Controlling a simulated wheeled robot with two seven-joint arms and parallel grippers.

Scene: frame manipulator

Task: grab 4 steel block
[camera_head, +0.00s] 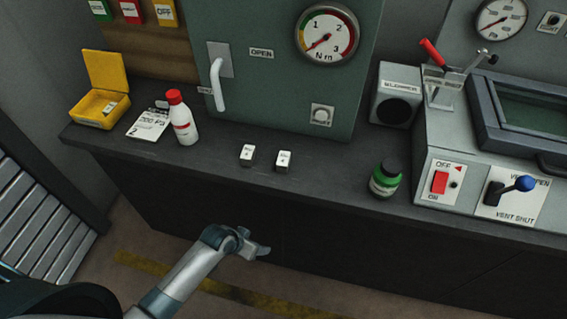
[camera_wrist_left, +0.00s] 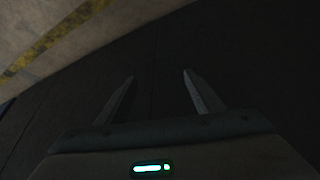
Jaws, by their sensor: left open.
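Two small steel blocks stand on the dark counter in the head view, one at left (camera_head: 247,155) and one at right (camera_head: 283,161). Each has a white label; the right one seems to read 4, but the print is small. My left gripper (camera_head: 262,252) is in front of and below the counter's front edge, apart from both blocks. In the left wrist view its two fingers (camera_wrist_left: 158,88) are spread with nothing between them, facing the dark cabinet front. My right gripper is in neither view.
The counter (camera_head: 330,190) also holds a yellow open box (camera_head: 98,122), a labelled card (camera_head: 149,121), a red-capped white bottle (camera_head: 183,122) and a green-labelled jar (camera_head: 385,180). A grey cabinet with a handle (camera_head: 217,85) stands behind the blocks. A switch panel (camera_head: 440,184) is at right.

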